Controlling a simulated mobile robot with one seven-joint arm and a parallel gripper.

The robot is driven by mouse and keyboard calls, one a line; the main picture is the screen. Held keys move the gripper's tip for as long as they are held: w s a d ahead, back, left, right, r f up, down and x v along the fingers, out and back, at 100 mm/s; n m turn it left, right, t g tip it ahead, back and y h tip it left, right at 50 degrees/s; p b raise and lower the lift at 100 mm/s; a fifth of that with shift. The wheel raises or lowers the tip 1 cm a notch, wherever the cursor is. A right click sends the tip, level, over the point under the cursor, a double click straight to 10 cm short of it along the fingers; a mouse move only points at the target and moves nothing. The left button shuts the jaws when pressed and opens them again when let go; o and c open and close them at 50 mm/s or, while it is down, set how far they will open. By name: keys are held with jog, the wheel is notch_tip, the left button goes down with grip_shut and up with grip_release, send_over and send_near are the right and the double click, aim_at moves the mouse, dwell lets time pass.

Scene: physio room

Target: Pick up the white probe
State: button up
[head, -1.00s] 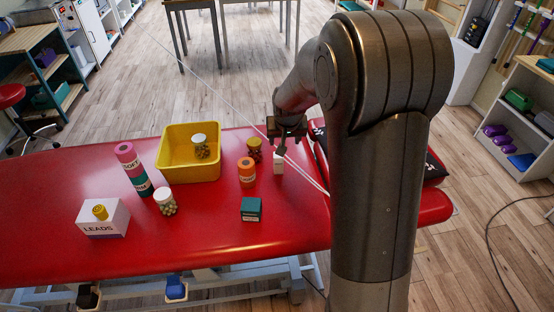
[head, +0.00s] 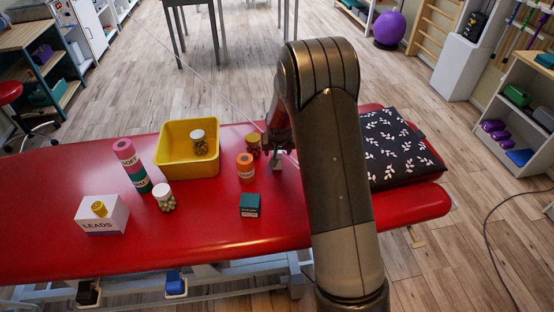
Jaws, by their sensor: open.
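A small white upright thing (head: 277,163) stands on the red treatment table (head: 225,225), just below my gripper (head: 278,150). It may be the white probe, but its upper part is hidden by my gripper and its shape is too small to tell. My gripper points down over it, with the jaws open. I cannot tell whether the fingers are around it or above it. A thin pale line runs from the upper left down to beside my gripper.
A yellow bin (head: 172,172) holds another jar. A dark green box (head: 250,205) lies nearer. A patterned cushion (head: 395,150) lies right of my arm.

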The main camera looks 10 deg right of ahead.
jog(key=shift+w+x, duration=0.15)
jog(key=shift+x, duration=1.1)
jog(key=shift+w+x, duration=0.15)
jog(key=shift+x, duration=1.1)
jog(key=shift+a+r, duration=0.1)
jog(key=shift+c, duration=0.2)
jog(key=c, duration=1.1)
jog(key=shift+r, duration=0.1)
